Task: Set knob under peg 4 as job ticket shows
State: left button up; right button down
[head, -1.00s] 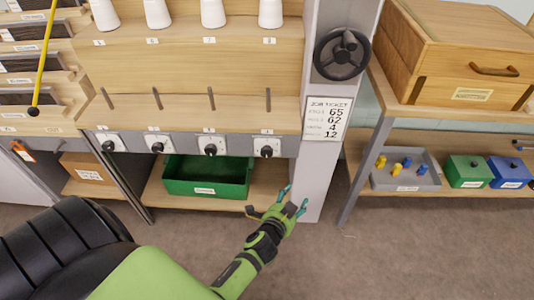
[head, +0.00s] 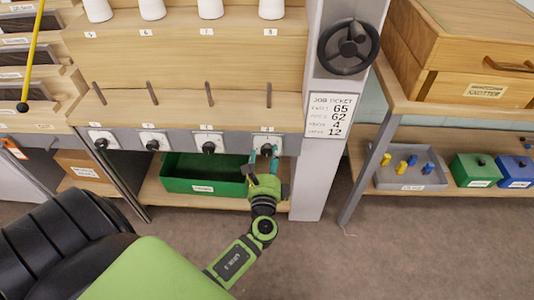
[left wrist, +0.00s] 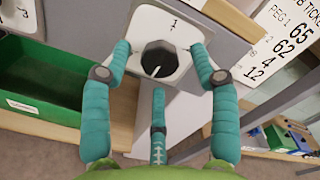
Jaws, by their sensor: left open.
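The other knobs (head: 208,147) (head: 152,144) (head: 101,143) are free. The job ticket (head: 329,115) lists 65, 62, 4 and 12, top to bottom. My right gripper is not in view.
A green bin (head: 205,186) stands on the lower shelf below the knobs. A grey post (head: 318,180) with a black handwheel (head: 348,46) rises at the right. Farther right are a grey tray (head: 430,181) with coloured pieces and green and blue boxes. White cones stand above the pegs.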

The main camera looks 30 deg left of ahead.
pick_arm(q)
jog(key=shift+x, duration=0.8)
jog(key=c, duration=1.1)
jog(key=shift+c, duration=0.2)
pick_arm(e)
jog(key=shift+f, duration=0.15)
pick_arm(q)
jog(key=shift+n+b, duration=0.3)
jog(key=shift+b, duration=0.15)
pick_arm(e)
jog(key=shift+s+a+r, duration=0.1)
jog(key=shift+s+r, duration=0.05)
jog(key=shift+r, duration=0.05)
pick_arm(q)
jog(key=o, duration=1.1)
jog(key=shift+o, duration=0.2)
jog(key=shift+d, duration=0.1)
